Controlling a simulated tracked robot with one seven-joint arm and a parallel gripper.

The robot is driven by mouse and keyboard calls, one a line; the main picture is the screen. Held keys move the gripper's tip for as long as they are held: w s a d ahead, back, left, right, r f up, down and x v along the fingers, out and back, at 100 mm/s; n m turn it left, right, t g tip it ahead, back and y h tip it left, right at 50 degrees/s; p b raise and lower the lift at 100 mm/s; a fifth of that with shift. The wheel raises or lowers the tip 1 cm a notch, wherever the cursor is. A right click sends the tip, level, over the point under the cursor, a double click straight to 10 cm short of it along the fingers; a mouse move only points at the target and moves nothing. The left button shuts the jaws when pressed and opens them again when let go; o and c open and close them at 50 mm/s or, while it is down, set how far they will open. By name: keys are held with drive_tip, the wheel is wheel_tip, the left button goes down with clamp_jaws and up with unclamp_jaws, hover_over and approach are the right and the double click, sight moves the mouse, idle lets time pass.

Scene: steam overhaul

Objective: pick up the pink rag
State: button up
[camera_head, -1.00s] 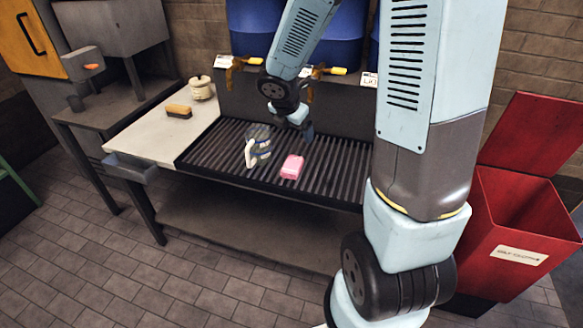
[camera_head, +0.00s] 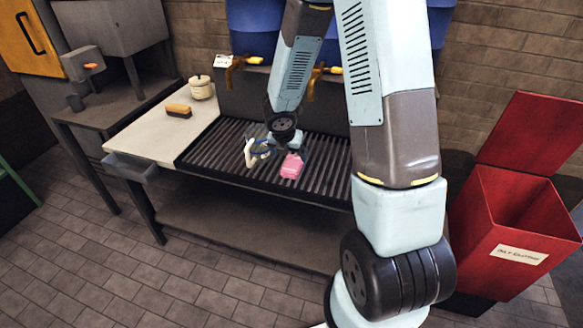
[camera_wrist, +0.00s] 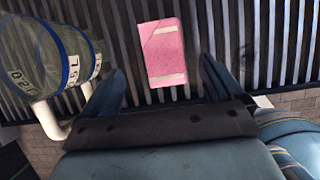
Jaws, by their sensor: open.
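The pink rag (camera_head: 292,167) lies folded on the slatted grate (camera_head: 334,178) of the bench. In the wrist view the rag (camera_wrist: 162,53) lies ahead of my gripper (camera_wrist: 158,82), roughly centred between its two fingers. The fingers are spread apart and nothing is between their pads. A clear jug with a white handle (camera_head: 251,153) stands just left of the rag. In the wrist view the jug (camera_wrist: 42,62) is close beside the left finger. In the head view my wrist hides the fingertips and part of the jug.
A pale side board (camera_head: 150,135) holds a brush (camera_head: 179,110) and a cream pot (camera_head: 201,88). Blue drums with taps (camera_head: 316,78) stand behind the grate. An open red bin (camera_head: 513,225) stands at right. The grate right of the rag is clear.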

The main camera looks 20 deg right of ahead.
sight(292, 164)
drive_tip(key=shift+s+x, duration=0.15)
drive_tip(key=shift+x, duration=0.95)
drive_tip(key=shift+s+x, duration=0.15)
drive_tip(key=shift+x, duration=1.95)
drive_tip(key=shift+a+f, duration=0.1)
drive_tip(key=shift+f, duration=0.05)
drive_tip(key=c, duration=1.2)
drive_tip(key=shift+o, duration=0.2)
